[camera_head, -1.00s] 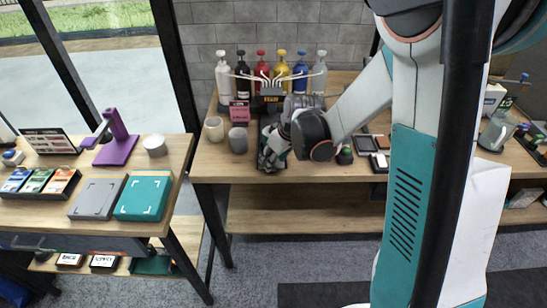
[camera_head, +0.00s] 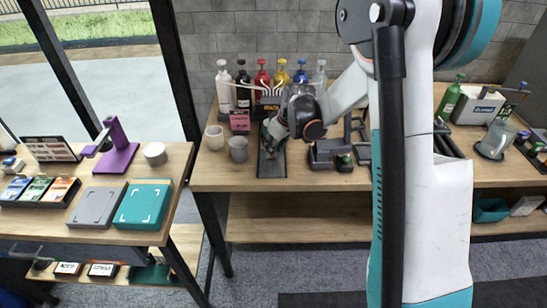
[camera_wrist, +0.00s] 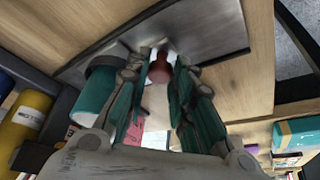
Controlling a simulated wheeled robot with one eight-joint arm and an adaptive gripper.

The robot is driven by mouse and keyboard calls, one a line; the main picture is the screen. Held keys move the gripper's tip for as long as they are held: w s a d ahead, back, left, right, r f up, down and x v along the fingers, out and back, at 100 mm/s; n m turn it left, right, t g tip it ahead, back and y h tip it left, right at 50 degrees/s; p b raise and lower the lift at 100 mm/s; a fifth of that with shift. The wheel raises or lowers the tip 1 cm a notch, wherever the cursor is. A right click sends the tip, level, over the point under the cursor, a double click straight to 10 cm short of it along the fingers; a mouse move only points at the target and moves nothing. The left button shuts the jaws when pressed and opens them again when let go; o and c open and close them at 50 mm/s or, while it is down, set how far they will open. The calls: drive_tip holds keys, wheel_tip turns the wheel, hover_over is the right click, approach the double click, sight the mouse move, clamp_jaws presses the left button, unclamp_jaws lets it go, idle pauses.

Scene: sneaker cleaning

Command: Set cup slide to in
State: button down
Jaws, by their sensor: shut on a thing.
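A dark, long flat plate (camera_head: 271,168), which looks like the base of the cup slide, lies on the middle table in front of the bottle dispenser. My gripper (camera_head: 270,144) is low over its rear part. In the wrist view the gripper (camera_wrist: 158,80) has its teal fingers closed around a small red-brown knob (camera_wrist: 159,67), beside the grey metal plate (camera_wrist: 205,28). The gripper hides most of the knob in the head view. I cannot tell how far in the slide is.
A beige cup (camera_head: 214,137) and a grey cup (camera_head: 238,149) stand left of the plate. The dispenser and several coloured bottles (camera_head: 281,74) stand behind. A dark device (camera_head: 329,155) stands to the right. The table's front edge is clear.

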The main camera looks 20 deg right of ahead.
drive_tip(key=w, duration=0.2)
drive_tip(key=w+d, duration=0.1)
drive_tip(key=w, duration=0.1)
drive_tip(key=w+d, duration=0.1)
drive_tip(key=w, duration=0.1)
drive_tip(key=shift+w+r, duration=0.1)
drive_tip(key=shift+w, duration=0.1)
drive_tip(key=c, duration=1.4)
unclamp_jaws()
drive_tip(key=shift+w+d, duration=0.1)
drive_tip(key=shift+w, duration=0.05)
